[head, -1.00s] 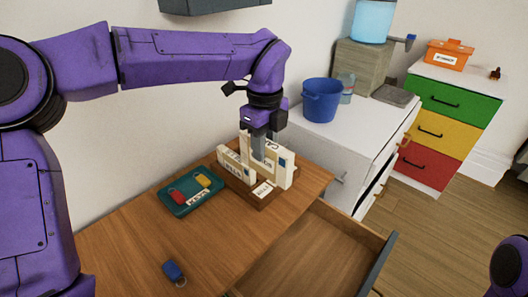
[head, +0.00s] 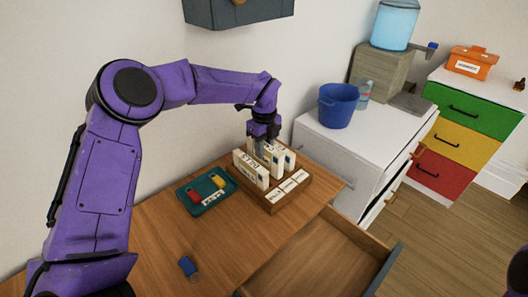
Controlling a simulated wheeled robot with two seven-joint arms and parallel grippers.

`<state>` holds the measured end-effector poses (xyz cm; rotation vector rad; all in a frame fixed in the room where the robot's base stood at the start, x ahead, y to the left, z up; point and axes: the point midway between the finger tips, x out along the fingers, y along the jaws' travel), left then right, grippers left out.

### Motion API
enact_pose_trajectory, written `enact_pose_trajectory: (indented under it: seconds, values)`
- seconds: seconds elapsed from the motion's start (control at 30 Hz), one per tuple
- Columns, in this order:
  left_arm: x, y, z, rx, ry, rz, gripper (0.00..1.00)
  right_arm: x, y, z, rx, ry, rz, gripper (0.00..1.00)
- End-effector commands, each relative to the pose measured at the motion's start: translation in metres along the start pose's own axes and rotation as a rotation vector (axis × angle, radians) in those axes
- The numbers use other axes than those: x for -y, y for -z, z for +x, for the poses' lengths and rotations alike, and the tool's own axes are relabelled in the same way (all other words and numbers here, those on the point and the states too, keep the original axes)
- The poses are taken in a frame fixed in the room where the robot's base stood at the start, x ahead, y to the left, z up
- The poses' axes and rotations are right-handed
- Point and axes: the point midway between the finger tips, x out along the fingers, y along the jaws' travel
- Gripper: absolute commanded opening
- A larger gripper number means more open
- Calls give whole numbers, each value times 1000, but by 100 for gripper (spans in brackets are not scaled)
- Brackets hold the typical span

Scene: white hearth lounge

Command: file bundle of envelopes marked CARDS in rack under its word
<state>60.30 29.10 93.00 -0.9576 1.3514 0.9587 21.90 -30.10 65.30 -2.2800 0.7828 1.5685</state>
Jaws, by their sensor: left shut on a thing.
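The wooden rack (head: 272,204) stands on the table with three word labels along its front edge, too small to read surely. Cream envelope bundles stand upright in it: one at the left (head: 250,169) and one at the right (head: 288,160). My left gripper (head: 262,144) is over the rack, pointing down, shut on the top of a cream bundle (head: 270,155) between those two. The held bundle is upright; its lower part is hidden, so I cannot tell whether it rests on the slot floor. Its word is not legible. My right gripper is out of view.
A teal tray (head: 208,207) with red and yellow key tags lies left of the rack. A blue tag (head: 187,266) lies on the table front (head: 230,245). An open drawer (head: 335,255) juts out at right. A blue bucket (head: 338,106) stands on the white cabinet.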

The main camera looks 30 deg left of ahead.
Motion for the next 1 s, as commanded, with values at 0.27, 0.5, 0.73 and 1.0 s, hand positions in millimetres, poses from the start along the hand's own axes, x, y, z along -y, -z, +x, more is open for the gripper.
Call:
enact_pose_trajectory:
  seconds: [0.27, 0.5, 0.73, 1.0]
  values:
    - [0, -1, 32, 0, -1, 0, 0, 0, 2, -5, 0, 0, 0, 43]
    - [0, -1, 36, -1, -1, 0, 0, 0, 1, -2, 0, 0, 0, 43]
    - [0, -1, 36, -1, -2, -1, 55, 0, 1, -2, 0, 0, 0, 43]
    - [0, -1, 28, 1, -1, 0, 55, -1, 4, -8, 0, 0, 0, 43]
